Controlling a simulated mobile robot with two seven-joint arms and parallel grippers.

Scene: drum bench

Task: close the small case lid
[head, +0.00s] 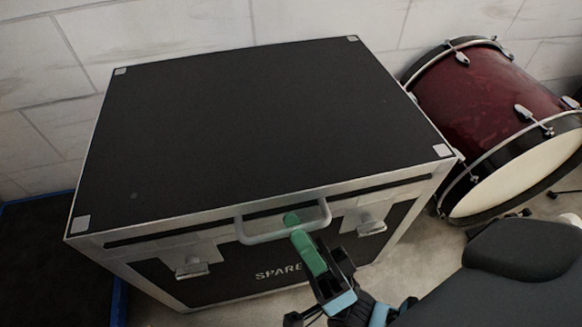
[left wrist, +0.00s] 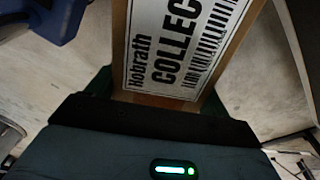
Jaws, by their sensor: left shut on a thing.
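A black case (head: 265,125) with silver edges and "SPARE" lettering on its front is the only case in the head view. Its black lid lies down over the body, with a thin dark line under the lid's front edge. A grey handle (head: 262,239) is on the front between two latches. My right gripper (head: 300,240) has green fingertips at the handle bar, one showing inside the loop; whether it grips the bar is unclear. My left gripper (left wrist: 160,97) is shut on a wooden thing with a white printed label (left wrist: 180,40); its far end is out of view.
A dark red drum (head: 490,110) lies on its side right of the case. A black padded seat (head: 530,262) is at the front right. A pale block wall is behind, and a blue-edged dark surface (head: 50,250) is at the left.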

